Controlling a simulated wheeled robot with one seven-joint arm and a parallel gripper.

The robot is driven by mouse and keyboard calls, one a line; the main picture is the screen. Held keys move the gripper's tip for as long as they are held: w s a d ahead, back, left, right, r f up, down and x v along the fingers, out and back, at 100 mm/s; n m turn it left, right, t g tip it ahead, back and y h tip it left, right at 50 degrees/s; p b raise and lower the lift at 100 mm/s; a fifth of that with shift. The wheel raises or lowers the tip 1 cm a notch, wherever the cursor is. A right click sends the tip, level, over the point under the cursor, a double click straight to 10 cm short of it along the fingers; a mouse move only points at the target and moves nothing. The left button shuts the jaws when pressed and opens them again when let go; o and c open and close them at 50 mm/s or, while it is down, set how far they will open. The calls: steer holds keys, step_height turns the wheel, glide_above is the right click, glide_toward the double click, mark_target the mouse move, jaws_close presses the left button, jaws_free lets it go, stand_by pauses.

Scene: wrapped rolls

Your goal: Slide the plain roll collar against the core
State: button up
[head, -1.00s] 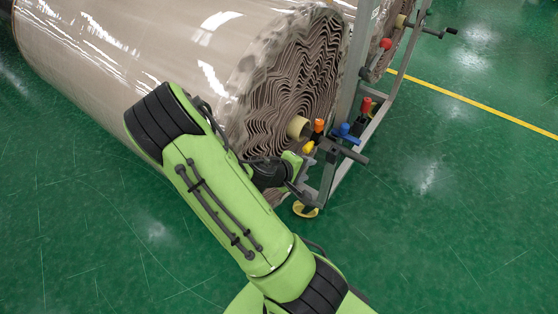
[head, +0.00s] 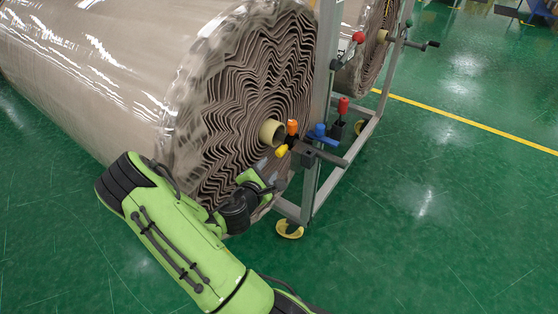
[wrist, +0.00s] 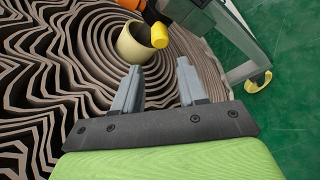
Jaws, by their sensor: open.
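The near roll (head: 185,85) is brown layered material in shiny clear film, with its wavy end face toward me. Its pale core (head: 272,132) sticks out of that face and also shows in the wrist view (wrist: 133,44). A dark collar (head: 301,154) with an orange and a yellow knob sits just right of the core; I cannot tell whether they touch. In the wrist view the yellow knob (wrist: 160,36) overlaps the core's rim. My gripper (wrist: 158,70) is open and empty, below the core and knob and facing the roll end.
A grey metal stand (head: 312,190) with a yellow foot (head: 290,229) holds the collar's bar. A blue knob (head: 320,130) and a red one (head: 343,105) are beside it. A second roll (head: 367,60) stands behind. Green floor (head: 430,220) is clear at right.

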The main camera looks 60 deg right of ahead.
mark_target(278, 155)
steer(key=x, duration=1.2)
steer(key=shift+d+f+p, duration=0.1)
steer(key=shift+d+p, duration=0.25)
steer(key=shift+p, duration=0.05)
jaws_close()
